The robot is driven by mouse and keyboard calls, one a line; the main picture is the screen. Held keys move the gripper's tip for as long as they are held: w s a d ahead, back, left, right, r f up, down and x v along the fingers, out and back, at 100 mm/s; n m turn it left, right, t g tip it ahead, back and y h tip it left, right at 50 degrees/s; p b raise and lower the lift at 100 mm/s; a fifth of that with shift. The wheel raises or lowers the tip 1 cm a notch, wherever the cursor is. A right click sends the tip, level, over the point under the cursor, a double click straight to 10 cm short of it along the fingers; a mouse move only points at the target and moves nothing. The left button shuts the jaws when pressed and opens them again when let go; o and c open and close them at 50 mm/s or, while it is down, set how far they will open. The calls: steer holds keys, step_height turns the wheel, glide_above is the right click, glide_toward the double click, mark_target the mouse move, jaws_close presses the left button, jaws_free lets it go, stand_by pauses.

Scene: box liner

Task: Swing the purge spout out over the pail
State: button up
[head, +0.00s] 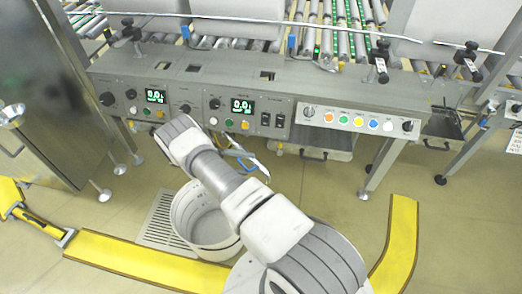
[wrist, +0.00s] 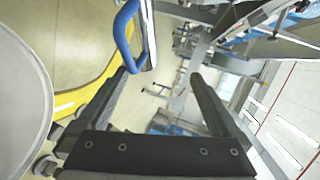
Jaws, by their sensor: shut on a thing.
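The pale grey pail (head: 207,226) stands on the floor below the panel, left of my arm. A large grey round shape, likely the same pail (wrist: 22,92), fills the left edge of the wrist view. The purge spout's blue looped handle (wrist: 123,36) shows at my left fingertip, beside a thin silver bar (wrist: 149,32). In the head view blue parts (head: 254,166) show just right of my wrist, below the panel; the spout itself is mostly hidden. My gripper (wrist: 163,72) is shut on the blue handle, though its fingers look apart. The head view hides the fingers behind my arm.
The control panel (head: 255,103) with dials, displays and coloured buttons runs across above. A floor grate (head: 158,222) lies left of the pail. Yellow floor strips (head: 140,262) run in front and at right (head: 398,245). A steel cabinet (head: 50,95) stands at left.

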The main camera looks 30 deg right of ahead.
steer(key=shift+m+g+h, duration=0.3)
steer(key=shift+g+h, duration=0.1)
steer(key=shift+g, duration=0.1)
steer(key=s+d+r, duration=0.1)
steer(key=r, duration=0.1)
steer(key=s+d+r+p, duration=0.1)
steer(key=r, duration=0.1)
steer(key=s+d+r, duration=0.1)
steer(key=d+r, duration=0.1)
steer(key=r, duration=0.1)
steer(key=shift+s+p, duration=0.25)
steer(key=shift+p, duration=0.15)
steer(key=shift+c, duration=1.1)
steer(key=shift+s+d, duration=0.4)
steer(key=shift+d, duration=0.1)
